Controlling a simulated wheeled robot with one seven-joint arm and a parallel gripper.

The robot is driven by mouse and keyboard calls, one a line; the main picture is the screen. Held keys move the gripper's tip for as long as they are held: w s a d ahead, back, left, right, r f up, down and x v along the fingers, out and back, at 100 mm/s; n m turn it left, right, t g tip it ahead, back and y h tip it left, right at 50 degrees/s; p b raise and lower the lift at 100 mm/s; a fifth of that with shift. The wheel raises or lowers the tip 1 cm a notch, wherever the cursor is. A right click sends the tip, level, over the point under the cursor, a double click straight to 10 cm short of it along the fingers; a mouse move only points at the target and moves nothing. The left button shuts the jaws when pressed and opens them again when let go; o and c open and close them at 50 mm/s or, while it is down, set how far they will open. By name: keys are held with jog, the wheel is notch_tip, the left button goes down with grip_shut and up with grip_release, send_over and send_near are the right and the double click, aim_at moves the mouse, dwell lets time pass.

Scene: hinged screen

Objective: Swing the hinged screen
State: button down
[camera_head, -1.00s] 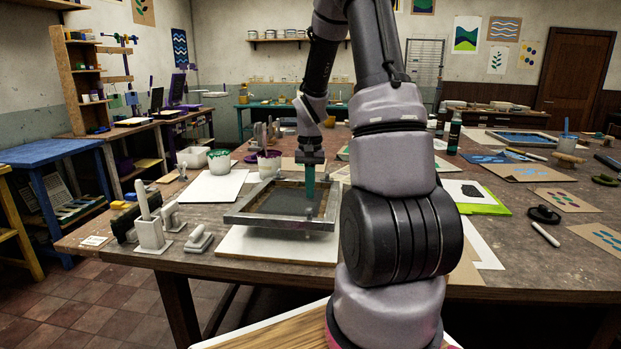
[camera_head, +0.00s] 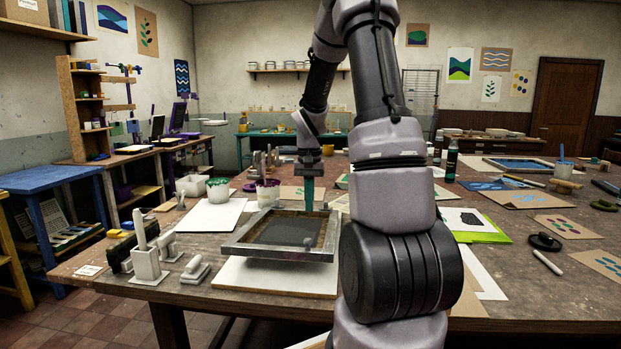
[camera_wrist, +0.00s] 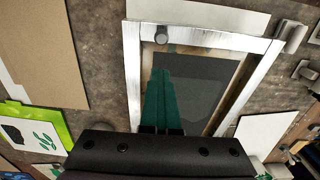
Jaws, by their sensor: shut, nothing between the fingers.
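The hinged screen is a grey metal frame around dark mesh (camera_head: 282,232). It lies low and nearly flat over a white board (camera_head: 270,279); I cannot tell its exact tilt. A small round knob (camera_head: 307,243) sits near its front right corner; the knob also shows at the top of the wrist view (camera_wrist: 160,35). My gripper (camera_head: 309,210) points down with its teal fingers shut and empty, over the right back part of the screen. In the wrist view the fingers (camera_wrist: 163,72) overlap the mesh (camera_wrist: 205,80). I see no clear contact. The hinge is hard to make out.
Tubs (camera_head: 218,190) and a white sheet (camera_head: 212,215) lie behind left. A green clipboard (camera_head: 475,224) and prints lie to the right. My arm hides the table right of the screen.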

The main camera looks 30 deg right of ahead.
jog(key=w+d+r, duration=0.1)
jog(key=w+r, duration=0.1)
jog(key=r, duration=0.4)
jog(key=w+d+r, duration=0.1)
jog(key=w+r, duration=0.1)
jog(key=r, duration=0.4)
jog(key=shift+d, duration=0.35)
jog(key=c, duration=1.6)
grip_release()
jog(key=c, duration=1.1)
grip_release()
jog(key=shift+r, duration=5.45)
